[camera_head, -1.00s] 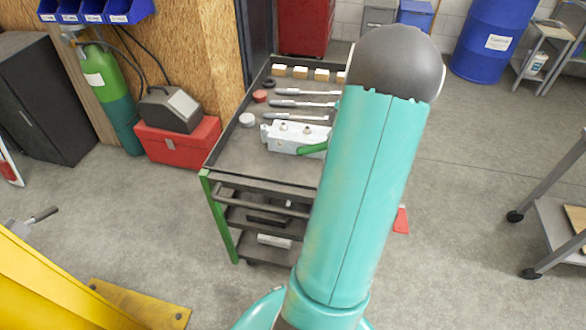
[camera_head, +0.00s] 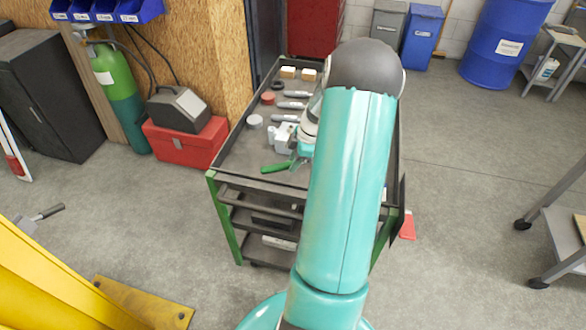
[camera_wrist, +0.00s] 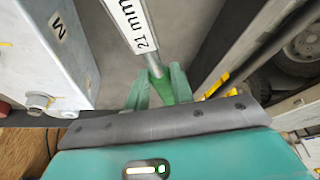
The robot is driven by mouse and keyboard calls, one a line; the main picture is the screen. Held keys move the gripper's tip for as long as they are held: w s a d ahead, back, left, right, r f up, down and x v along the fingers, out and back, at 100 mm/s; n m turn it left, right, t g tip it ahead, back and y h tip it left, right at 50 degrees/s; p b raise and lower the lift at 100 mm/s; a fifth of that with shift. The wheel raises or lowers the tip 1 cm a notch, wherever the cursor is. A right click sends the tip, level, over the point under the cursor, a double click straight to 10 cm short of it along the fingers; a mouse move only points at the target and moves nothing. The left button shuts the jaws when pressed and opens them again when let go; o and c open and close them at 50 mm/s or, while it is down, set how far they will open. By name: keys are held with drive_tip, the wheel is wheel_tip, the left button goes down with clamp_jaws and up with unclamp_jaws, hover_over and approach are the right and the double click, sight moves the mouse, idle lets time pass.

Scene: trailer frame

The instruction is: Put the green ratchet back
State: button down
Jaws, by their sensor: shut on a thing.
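The green ratchet has a green handle (camera_head: 275,168), which shows over the near part of the cart's top tray, left of my arm. In the wrist view, its green part (camera_wrist: 161,84) is between my two teal fingers. A silver shaft labelled "21 mm" runs from it to the top of the picture. My gripper (camera_wrist: 158,92) is shut on the ratchet. In the head view, my arm hides most of the gripper and the ratchet's far end. I cannot tell whether the ratchet touches the tray.
A light metal block (camera_wrist: 55,50) marked "M" is close on the left in the wrist view. The cart's top tray (camera_head: 236,160) also holds long tools, round pieces and small wooden blocks. A red toolbox (camera_head: 185,143) stands on the floor left of the cart.

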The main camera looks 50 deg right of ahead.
drive_tip(key=shift+w+f, duration=0.2)
drive_tip(key=shift+f, duration=1.5)
drive_tip(key=c, duration=1.2)
unclamp_jaws()
